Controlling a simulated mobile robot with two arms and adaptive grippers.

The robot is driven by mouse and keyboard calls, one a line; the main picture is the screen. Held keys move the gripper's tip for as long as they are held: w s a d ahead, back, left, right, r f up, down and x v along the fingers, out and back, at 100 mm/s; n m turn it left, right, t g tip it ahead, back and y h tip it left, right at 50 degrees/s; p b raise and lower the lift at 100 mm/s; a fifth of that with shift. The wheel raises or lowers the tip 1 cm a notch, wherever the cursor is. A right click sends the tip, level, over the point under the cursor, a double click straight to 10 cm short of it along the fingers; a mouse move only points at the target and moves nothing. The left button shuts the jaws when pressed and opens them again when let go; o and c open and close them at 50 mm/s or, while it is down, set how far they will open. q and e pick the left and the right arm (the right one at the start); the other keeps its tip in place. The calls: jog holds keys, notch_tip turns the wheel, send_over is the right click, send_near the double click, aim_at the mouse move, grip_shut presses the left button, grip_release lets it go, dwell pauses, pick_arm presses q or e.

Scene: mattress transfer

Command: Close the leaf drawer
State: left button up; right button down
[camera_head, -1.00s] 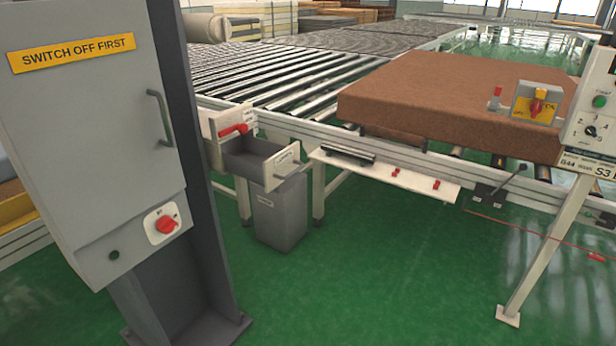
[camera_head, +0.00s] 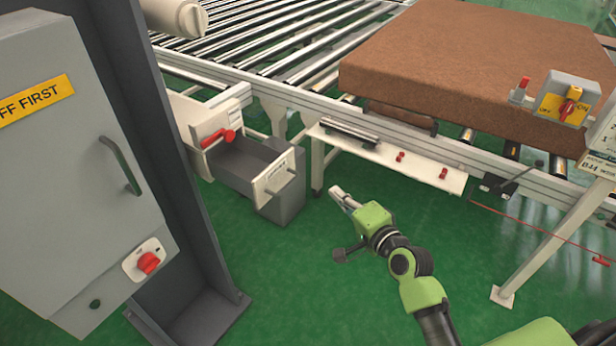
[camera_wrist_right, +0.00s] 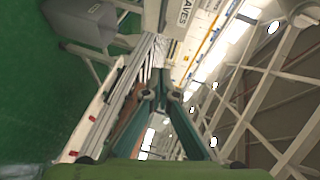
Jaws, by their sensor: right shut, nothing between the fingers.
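The leaf drawer (camera_head: 238,163) is a grey open-topped drawer, pulled out from its white housing beside the conveyor. Its white front panel (camera_head: 272,182) has a small label and a handle. In the right wrist view a white panel (camera_wrist_right: 182,22) lettered "AVES" shows at the top, beyond the fingers. My right gripper (camera_head: 342,198) is shut and empty, to the right of the drawer front and apart from it. It also shows in the right wrist view (camera_wrist_right: 161,95). My left gripper is not in view.
A grey bin (camera_head: 287,204) stands below the drawer front. A white shelf (camera_head: 425,170) with red clips runs along the conveyor to the right. A brown mattress (camera_head: 460,65) lies on the rollers. A grey switch cabinet (camera_head: 60,180) and dark post stand at left. Green floor is clear in front.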

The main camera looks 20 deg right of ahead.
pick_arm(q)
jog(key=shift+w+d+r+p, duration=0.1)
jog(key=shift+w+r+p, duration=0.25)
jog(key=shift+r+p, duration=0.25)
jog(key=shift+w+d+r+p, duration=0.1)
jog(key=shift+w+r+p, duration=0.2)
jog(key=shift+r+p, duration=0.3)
pick_arm(e)
jog(key=a+x, duration=0.2)
jog(key=x, duration=0.9)
jog(key=shift+a+f, duration=0.25)
jog(key=shift+f, duration=0.15)
